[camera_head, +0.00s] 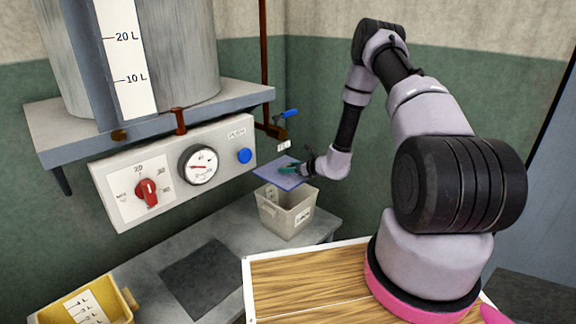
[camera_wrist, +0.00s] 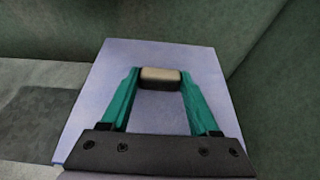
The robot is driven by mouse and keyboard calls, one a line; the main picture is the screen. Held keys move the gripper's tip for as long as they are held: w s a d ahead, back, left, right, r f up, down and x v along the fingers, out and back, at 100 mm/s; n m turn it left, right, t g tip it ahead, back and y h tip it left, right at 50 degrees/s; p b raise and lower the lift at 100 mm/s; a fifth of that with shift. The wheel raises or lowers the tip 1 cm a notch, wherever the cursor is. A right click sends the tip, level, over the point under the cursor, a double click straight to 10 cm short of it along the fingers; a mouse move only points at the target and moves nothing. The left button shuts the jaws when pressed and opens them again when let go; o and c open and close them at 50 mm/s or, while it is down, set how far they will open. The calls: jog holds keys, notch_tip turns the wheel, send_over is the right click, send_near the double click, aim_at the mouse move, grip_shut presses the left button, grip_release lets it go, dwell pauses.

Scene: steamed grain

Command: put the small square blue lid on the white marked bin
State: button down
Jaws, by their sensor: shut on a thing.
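The small square blue lid (camera_head: 279,177) is held flat or nearly so above the white marked bin (camera_head: 286,214) in the head view. My gripper (camera_head: 293,168) is over the lid, and its green fingers are shut on the lid's handle. In the wrist view the lid (camera_wrist: 110,70) spreads beneath my gripper (camera_wrist: 160,85), with the pale handle between the fingertips. The bin stands upright on the grey counter with a label on its front. Its open top shows in part below the lid. The lid appears apart from the rim. In the wrist view the lid hides the bin.
A panel (camera_head: 175,172) with a red knob, a gauge and a blue button is left of the bin. A blue-handled tap (camera_head: 285,118) is above the lid. A yellow container (camera_head: 88,304) stands at front left. A wooden board (camera_head: 300,283) lies in front. Walls are close behind.

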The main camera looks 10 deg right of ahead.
notch_tip(320, 180, down, 8)
jog(key=shift+r, duration=0.2)
dwell(0.4)
jog(key=shift+f, duration=0.65)
dwell(1.1)
jog(key=shift+c, duration=0.2)
grip_release()
jog(key=shift+s, duration=0.1)
